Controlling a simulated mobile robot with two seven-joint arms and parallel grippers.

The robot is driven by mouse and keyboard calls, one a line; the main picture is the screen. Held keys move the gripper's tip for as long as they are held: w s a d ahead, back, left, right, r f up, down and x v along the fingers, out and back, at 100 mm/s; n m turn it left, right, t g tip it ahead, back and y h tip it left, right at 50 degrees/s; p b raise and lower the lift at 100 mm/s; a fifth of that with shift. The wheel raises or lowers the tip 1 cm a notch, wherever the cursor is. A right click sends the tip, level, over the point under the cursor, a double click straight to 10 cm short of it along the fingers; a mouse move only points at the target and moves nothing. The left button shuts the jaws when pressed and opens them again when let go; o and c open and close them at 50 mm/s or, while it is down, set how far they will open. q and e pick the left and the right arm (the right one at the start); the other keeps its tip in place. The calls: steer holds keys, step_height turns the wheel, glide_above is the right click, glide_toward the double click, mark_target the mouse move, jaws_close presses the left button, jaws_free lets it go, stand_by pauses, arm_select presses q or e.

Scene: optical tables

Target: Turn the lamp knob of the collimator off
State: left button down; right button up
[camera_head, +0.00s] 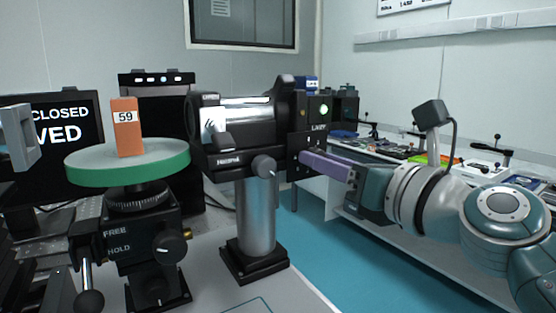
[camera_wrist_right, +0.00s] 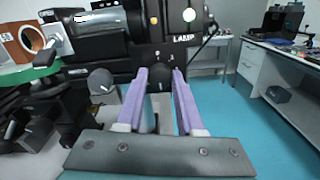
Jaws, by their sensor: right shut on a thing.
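The collimator (camera_head: 235,125) is a black horizontal barrel on a silver post (camera_head: 258,215). Its lamp housing (camera_head: 308,135) is at the right end, marked LAMP, with a pale lit indicator (camera_head: 323,109). In the right wrist view the lit indicator (camera_wrist_right: 189,15) shows above the LAMP label. The dark lamp knob (camera_wrist_right: 161,76) sits below it, between the purple fingers of my right gripper (camera_wrist_right: 161,72), which is shut on it. In the head view my right gripper (camera_head: 304,157) reaches in from the right and the knob is hidden.
A green-rimmed round table (camera_head: 160,165) bears an orange block (camera_head: 126,128) marked 59. Below it is a FREE/HOLD stage with knobs. Another knob (camera_head: 263,165) sits on the collimator's post clamp. A bench (camera_head: 365,205) with tools stands behind my right arm.

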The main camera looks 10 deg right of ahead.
jaws_close()
steer(key=shift+n, duration=0.3)
steer(key=n+p, duration=0.1)
steer(key=n, duration=3.4)
steer(key=shift+f, duration=0.1)
steer(key=shift+n, duration=0.3)
